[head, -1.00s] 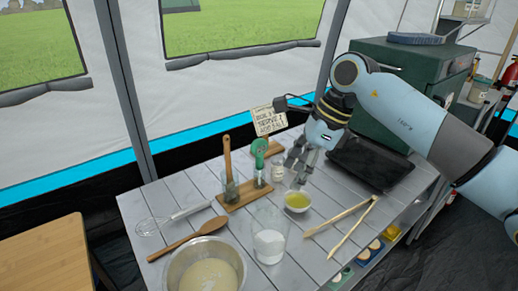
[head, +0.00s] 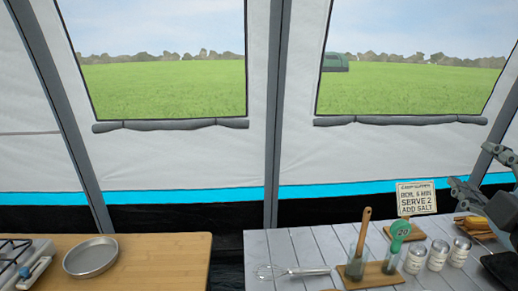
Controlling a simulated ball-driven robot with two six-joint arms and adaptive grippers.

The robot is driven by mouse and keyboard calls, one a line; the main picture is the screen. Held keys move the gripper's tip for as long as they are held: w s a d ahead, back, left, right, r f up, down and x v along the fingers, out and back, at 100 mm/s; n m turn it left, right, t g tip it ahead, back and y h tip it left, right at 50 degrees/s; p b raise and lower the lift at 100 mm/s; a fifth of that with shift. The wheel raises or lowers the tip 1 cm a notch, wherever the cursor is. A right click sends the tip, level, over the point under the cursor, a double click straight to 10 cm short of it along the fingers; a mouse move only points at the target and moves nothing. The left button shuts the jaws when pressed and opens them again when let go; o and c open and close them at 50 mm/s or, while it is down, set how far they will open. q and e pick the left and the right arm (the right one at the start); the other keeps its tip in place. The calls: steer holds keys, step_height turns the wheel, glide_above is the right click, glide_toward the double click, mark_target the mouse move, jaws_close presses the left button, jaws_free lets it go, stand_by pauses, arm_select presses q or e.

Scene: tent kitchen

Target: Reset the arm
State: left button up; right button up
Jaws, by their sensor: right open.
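My right gripper (head: 470,198) shows at the right edge of the head view, partly cut off by the frame. Its grey fingers are spread and nothing shows between them. It is raised over the right end of the grey plank table (head: 303,243), to the right of the recipe sign (head: 416,198). My left gripper is not in view.
A wooden counter (head: 150,262) at left holds a round metal pan (head: 91,257) beside a stove (head: 22,263).

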steer(key=s+f+m+g, duration=0.9)
steer(key=s+f, duration=0.1)
steer(key=f, duration=0.4)
steer(key=s+a+f+m+g+y, duration=0.1)
steer(key=s+a+f+g+y, duration=0.1)
steer(key=s+a+f+g, duration=0.3)
steer(key=s+a+f+m+g+y, duration=0.1)
steer(key=s+f+m, duration=0.15)
steer(key=s, duration=0.45)
steer(key=s+d+f+g+b, duration=0.1)
steer(key=s+f+b, duration=0.15)
steer(key=f, duration=1.45)
steer(key=s+d+f+g+b, duration=0.15)
steer(key=f+b, duration=0.25)
steer(key=f, duration=1.2)
steer(key=s+d+f+b, duration=0.1)
steer(key=s+f+b, duration=0.4)
steer(key=s+f, duration=1.1)
step_height(320, 180, down, 3)
steer(key=shift+s+f, duration=0.15)
steer(key=shift+s, duration=0.25)
